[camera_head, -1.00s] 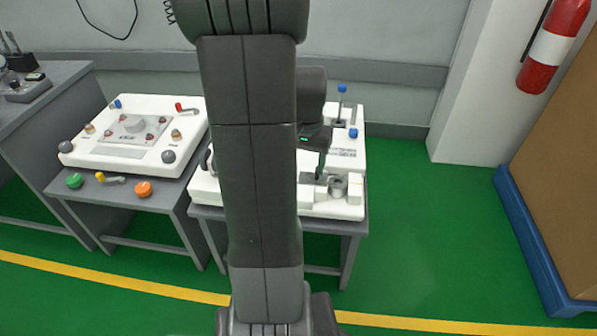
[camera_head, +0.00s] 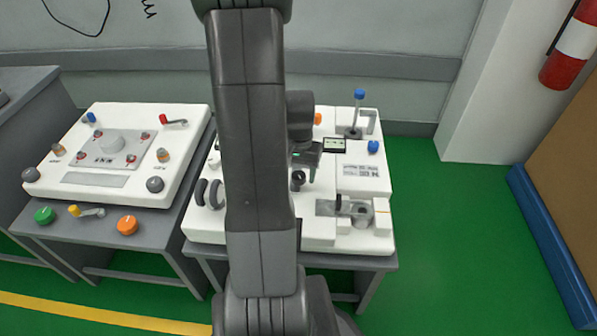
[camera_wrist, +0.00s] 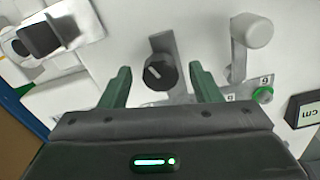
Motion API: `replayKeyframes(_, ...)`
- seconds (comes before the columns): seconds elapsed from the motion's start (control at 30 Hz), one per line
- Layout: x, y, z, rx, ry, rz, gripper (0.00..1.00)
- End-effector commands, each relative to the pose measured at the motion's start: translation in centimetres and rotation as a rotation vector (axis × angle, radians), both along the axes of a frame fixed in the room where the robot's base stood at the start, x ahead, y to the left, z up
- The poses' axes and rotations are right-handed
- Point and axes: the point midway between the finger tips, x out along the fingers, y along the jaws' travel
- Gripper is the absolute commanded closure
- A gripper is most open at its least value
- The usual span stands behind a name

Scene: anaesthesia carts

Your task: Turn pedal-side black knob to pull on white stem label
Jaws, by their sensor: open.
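A black round knob (camera_wrist: 160,72) with a white pointer line shows in the wrist view, on a grey plate on a white panel. Its pointer slants up-left. My gripper (camera_wrist: 160,68) is open, with one green-grey finger on each side of the knob and visible gaps to it. In the head view my gripper (camera_head: 308,162) is over the white cart top, and a dark knob (camera_head: 298,179) shows just below it. A white-capped lever (camera_wrist: 250,31) stands right of the knob in the wrist view. I cannot make out the wording of any pull label.
A blue-topped post (camera_head: 359,95) stands at the cart's back. A second white panel (camera_head: 75,175) stands left. Green floor (camera_head: 450,240) is clear at right.

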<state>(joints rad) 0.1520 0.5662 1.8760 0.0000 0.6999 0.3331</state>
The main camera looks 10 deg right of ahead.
Motion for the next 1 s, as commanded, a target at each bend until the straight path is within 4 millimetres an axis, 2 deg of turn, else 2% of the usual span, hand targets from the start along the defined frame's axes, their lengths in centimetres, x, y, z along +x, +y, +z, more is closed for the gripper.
replayKeyframes(0.07, 0.01, 0.0, 0.02, 0.0, 0.0, 0.0, 0.46)
replayKeyframes(0.27, 0.02, 0.0, 0.04, 0.0, 0.0, 0.0, 0.86)
replayKeyframes(0.3, 0.02, -0.01, 0.04, 0.0, 0.0, 0.0, 0.87)
replayKeyframes(0.47, 0.01, -0.02, 0.09, 0.0, 0.0, 0.035, 0.87)
replayKeyframes(0.8, 0.05, -0.08, 0.11, -0.001, -0.002, 0.244, 0.87)
replayKeyframes(1.0, 0.07, -0.09, 0.1, -0.001, -0.003, 0.258, 0.87)
